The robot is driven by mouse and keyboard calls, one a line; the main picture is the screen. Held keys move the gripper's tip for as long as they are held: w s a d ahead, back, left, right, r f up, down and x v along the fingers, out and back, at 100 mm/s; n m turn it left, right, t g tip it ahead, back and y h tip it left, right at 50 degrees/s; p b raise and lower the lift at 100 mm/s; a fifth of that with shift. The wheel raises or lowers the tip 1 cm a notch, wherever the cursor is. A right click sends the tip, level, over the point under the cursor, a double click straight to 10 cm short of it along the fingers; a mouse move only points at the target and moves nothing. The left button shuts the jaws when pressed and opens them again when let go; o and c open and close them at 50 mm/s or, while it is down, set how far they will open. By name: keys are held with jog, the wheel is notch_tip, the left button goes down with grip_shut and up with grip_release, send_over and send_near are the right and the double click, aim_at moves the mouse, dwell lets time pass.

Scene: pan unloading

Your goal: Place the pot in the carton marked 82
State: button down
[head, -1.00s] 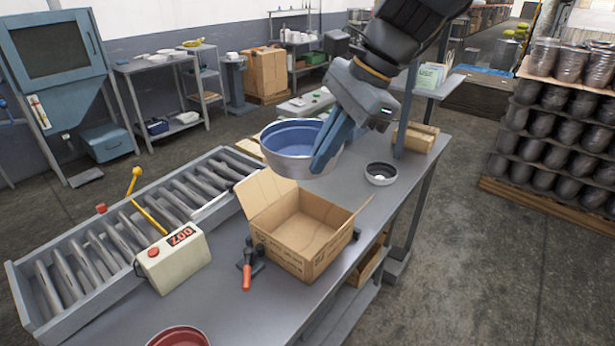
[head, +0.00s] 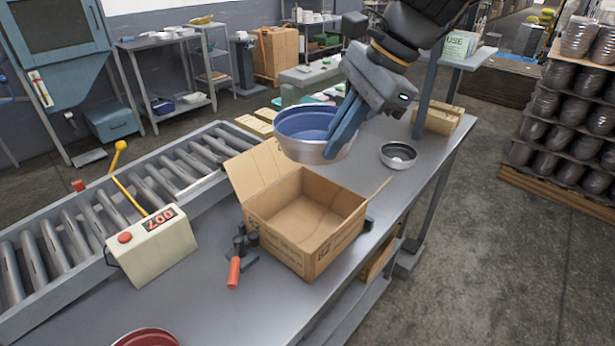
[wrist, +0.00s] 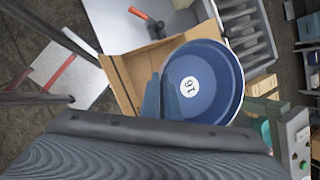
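A round pot (head: 292,148), silvery outside and blue inside, hangs in the air behind the open cardboard carton (head: 283,235). My gripper (head: 338,148) is shut on the right side of the pot's wall. In the wrist view the blue inside of the pot (wrist: 212,70) has a white round label that seems to read 91 or 16. The gripper's fingertips (wrist: 162,82) sit at the pot's rim there. The carton stands on the grey table with its flaps open and looks empty.
A roller conveyor (head: 150,190) runs along the left. A cream box with a red button (head: 155,248) and an orange-handled tool (head: 234,270) lie left of the carton. A small dark bowl (head: 398,160) stands right of the pot. A red dish (head: 146,338) shows at the bottom edge.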

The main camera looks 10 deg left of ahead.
jog(key=shift+w+f+b, duration=0.2)
jog(key=shift+f+b, duration=0.1)
jog(key=shift+f, duration=0.4)
notch_tip(320, 180, down, 10)
jog(key=p, duration=0.1)
jog(key=shift+f, duration=0.15)
jog(key=shift+f, duration=0.35)
jog(key=c, duration=2)
grip_release()
